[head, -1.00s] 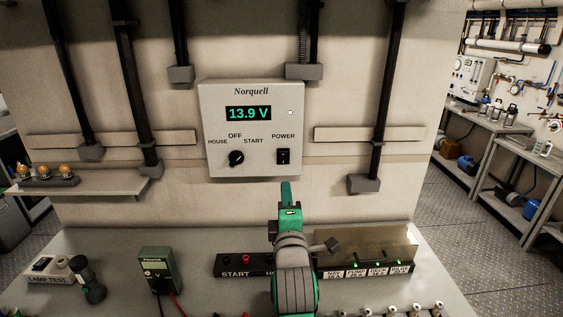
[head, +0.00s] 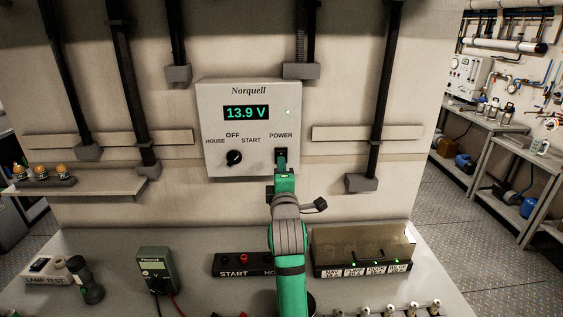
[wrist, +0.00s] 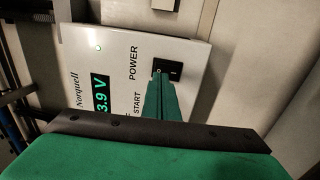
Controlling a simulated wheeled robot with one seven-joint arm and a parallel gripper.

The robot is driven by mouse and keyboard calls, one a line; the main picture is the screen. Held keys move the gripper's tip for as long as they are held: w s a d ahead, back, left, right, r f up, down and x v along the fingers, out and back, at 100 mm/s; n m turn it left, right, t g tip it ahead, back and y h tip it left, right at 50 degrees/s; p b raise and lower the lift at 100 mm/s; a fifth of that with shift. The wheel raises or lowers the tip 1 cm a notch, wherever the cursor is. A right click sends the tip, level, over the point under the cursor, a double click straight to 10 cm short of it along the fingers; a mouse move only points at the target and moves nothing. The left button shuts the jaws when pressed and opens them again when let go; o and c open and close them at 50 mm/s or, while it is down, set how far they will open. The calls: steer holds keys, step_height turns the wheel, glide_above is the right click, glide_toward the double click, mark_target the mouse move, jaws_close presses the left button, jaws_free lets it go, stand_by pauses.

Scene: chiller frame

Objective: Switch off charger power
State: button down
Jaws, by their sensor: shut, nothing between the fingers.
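The Norquell charger (head: 218,108) is a pale wall box whose green display reads 13.9 V. Its black POWER rocker switch (head: 281,153) is at the lower right of the panel, with its lower part hidden behind my gripper. My gripper (head: 281,166) is shut and empty, its fingertips at the switch in the head view. In the wrist view, the green fingers (wrist: 157,85) reach the switch (wrist: 176,71) near its end marked with a light symbol. I cannot tell whether they touch or press it. The black selector knob (head: 234,157) is left of the switch.
Black conduits (head: 383,100) run down the wall on both sides of the charger. Below are a green multimeter (head: 156,268), a START terminal block (head: 232,263) and a covered fuse box (head: 362,247). A shelf with amber lamps (head: 43,172) is at the left.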

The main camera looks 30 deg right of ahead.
mark_target(281, 153)
steer(key=shift+x, duration=1.05)
steer(key=shift+w, duration=0.3)
steer(key=shift+d, duration=0.15)
steer(key=shift+w+d+r, duration=0.1)
steer(key=shift+r, duration=0.1)
steer(key=shift+a, duration=0.25)
steer(key=s+a+r, duration=0.1)
steer(key=s+a, duration=0.1)
steer(key=s, duration=0.4)
steer(key=s+a, duration=0.3)
steer(key=s, duration=0.3)
steer(key=shift+s+a+r, duration=0.3)
steer(key=shift+r, duration=0.05)
steer(key=shift+a, duration=0.2)
